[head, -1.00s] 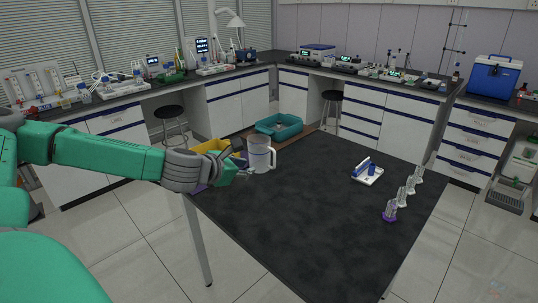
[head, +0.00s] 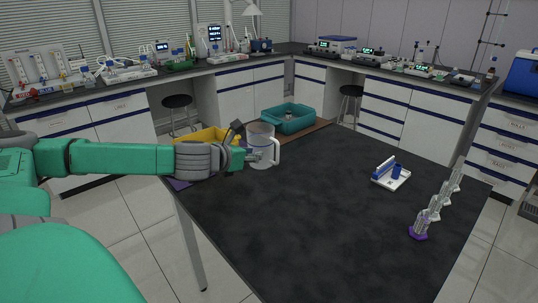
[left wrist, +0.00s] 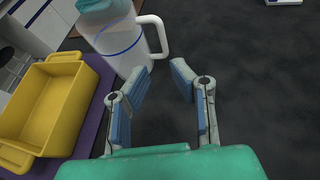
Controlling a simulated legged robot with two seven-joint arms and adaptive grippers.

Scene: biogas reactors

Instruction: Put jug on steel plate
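The jug (head: 261,147) is a clear, whitish cup with a blue line and a white handle on its right side. It stands upright on the far left part of the dark table (head: 310,215). It also shows at the top of the left wrist view (left wrist: 117,38), its handle toward my fingers. My left gripper (head: 247,150) is beside the jug. In the left wrist view its fingers (left wrist: 160,84) are apart with nothing between them, just short of the handle. My right gripper is not in view. I cannot make out a steel plate.
A yellow bin (head: 204,138) on a purple mat (left wrist: 88,140) is left of the jug. A teal tub (head: 288,118) is behind it. A white tray with blue items (head: 391,176) and several clear vessels (head: 420,229) stand on the right. The table's middle is clear.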

